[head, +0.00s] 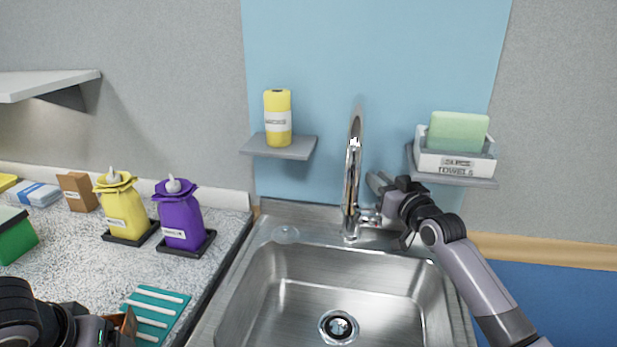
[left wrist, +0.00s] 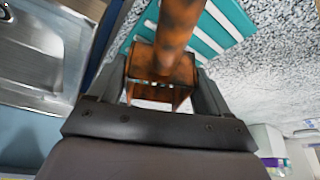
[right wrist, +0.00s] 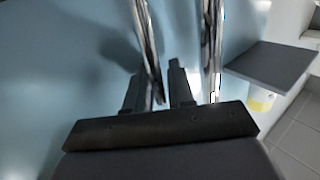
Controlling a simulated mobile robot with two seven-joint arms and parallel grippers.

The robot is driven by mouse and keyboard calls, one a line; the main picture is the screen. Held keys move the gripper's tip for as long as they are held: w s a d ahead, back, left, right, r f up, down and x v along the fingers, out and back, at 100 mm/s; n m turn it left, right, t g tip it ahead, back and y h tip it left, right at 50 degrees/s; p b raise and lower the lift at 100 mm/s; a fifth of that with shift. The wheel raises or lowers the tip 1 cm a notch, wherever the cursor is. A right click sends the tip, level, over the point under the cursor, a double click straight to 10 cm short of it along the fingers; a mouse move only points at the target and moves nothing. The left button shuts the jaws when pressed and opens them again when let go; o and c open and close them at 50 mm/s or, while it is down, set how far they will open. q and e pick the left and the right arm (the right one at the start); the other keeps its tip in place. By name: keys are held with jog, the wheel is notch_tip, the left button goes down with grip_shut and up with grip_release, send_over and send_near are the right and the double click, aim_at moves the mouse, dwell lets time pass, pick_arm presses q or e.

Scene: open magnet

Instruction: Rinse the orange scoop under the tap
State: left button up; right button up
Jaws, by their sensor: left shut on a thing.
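The orange scoop (left wrist: 177,35), mottled with dark patches, is between the fingers of my left gripper (left wrist: 165,95), which is shut on it. In the head view a bit of the scoop (head: 126,326) shows beside my left gripper (head: 105,330) at the lower left, over the counter by the teal ribbed mat. The chrome tap (head: 351,185) stands behind the sink (head: 285,275). My right gripper (head: 375,182) is just right of the tap, above its base. In the right wrist view its fingers (right wrist: 160,85) are apart, with a thin chrome rod (right wrist: 147,45) close to them. No water shows.
The teal mat (head: 158,305) lies on the counter left of the sink. Purple (head: 180,218) and yellow (head: 124,210) dispensers stand behind it. Small shelves hold a yellow bottle (head: 278,118) and a towel box (head: 455,163). The sink basin is empty around its drain (head: 338,327).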

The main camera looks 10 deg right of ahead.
grip_shut()
pick_arm(q)
jog(key=shift+f+b, duration=0.6)
jog(key=shift+b, duration=0.05)
pick_arm(e)
jog(key=shift+s+a+f+t, duration=0.1)
jog(key=shift+s+f+t, duration=0.1)
jog(key=shift+s+t, duration=0.1)
pick_arm(q)
jog(key=shift+f+b, duration=0.35)
pick_arm(e)
jog(key=shift+s+a+r+n+t, duration=0.2)
jog(key=shift+s+n+t, duration=0.1)
jog(key=shift+n, duration=0.1)
grip_release()
pick_arm(q)
jog(key=shift+r, duration=0.1)
